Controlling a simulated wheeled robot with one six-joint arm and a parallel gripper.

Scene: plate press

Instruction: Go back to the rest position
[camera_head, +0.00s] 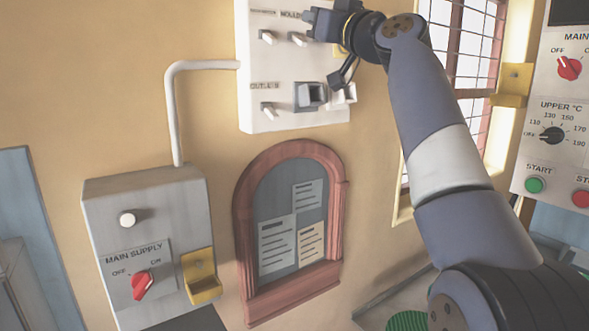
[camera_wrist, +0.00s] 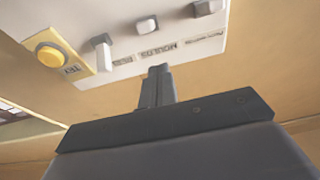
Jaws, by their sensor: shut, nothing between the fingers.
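My gripper (camera_head: 308,24) is raised in front of the white switch panel (camera_head: 285,119) on the wall, near its upper right part. In the wrist view the fingers of my gripper (camera_wrist: 156,72) are together with nothing between them, pointing at the panel (camera_wrist: 150,30) close to the word MOULDS. I cannot tell whether the fingertips touch the panel. Part of the panel is hidden behind my gripper and wrist in the head view.
A grey MAIN SUPPLY box (camera_head: 150,215) with a red knob (camera_head: 142,286) is at the left. A red-framed notice board (camera_head: 338,225) hangs below the panel. A barred window (camera_head: 470,40) and a control cabinet (camera_head: 548,80) are at the right. A yellow button (camera_wrist: 50,57) shows in the wrist view.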

